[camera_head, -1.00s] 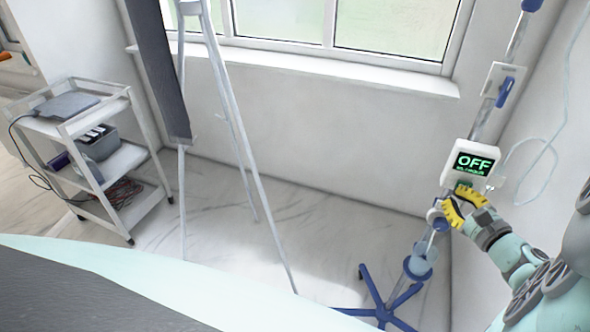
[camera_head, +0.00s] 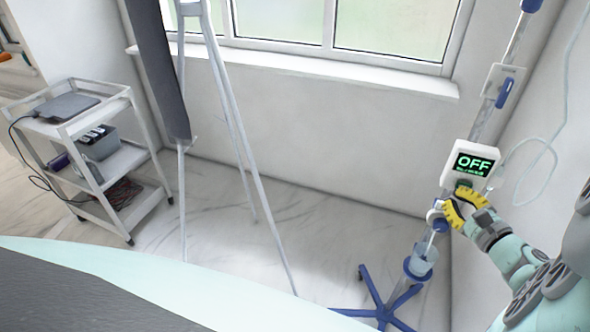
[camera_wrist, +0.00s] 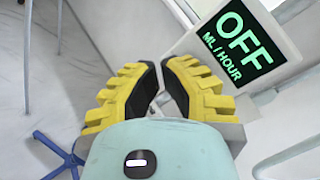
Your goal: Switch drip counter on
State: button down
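The drip counter (camera_head: 470,163) is a white box on the drip stand's pole, with a dark screen reading OFF in green. It also shows large and tilted in the wrist view (camera_wrist: 240,45), at upper right, with ML / HOUR under OFF. My gripper (camera_head: 465,197) is just below the counter's screen. In the wrist view its yellow, black-padded fingers (camera_wrist: 160,85) stand apart with a gap between the tips, and I see nothing held in it. The tips are close to the counter's lower part; I cannot tell if they touch it. The switch is not clearly visible.
The drip stand has a blue wheeled base (camera_head: 385,308) and a blue clamp (camera_head: 505,92) above the counter. A clear tube (camera_head: 540,150) hangs at right. A bed edge (camera_head: 150,285) fills the lower left; a white trolley (camera_head: 95,150) stands at far left.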

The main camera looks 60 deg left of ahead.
jog(key=shift+w, duration=0.1)
jog(key=shift+w+a, duration=0.25)
jog(key=shift+w, duration=0.05)
jog(key=shift+w+a, duration=0.25)
jog(key=shift+w, duration=0.05)
dwell(1.0)
dwell(0.3)
jog(key=shift+s+d, duration=0.5)
jog(key=shift+s, duration=0.15)
jog(key=shift+s+d+p, duration=0.5)
jog(key=shift+s+d, duration=0.2)
jog(key=shift+s, duration=0.35)
jog(key=shift+s+d+p, duration=0.5)
jog(key=shift+s+d, duration=0.2)
jog(key=shift+s, duration=0.35)
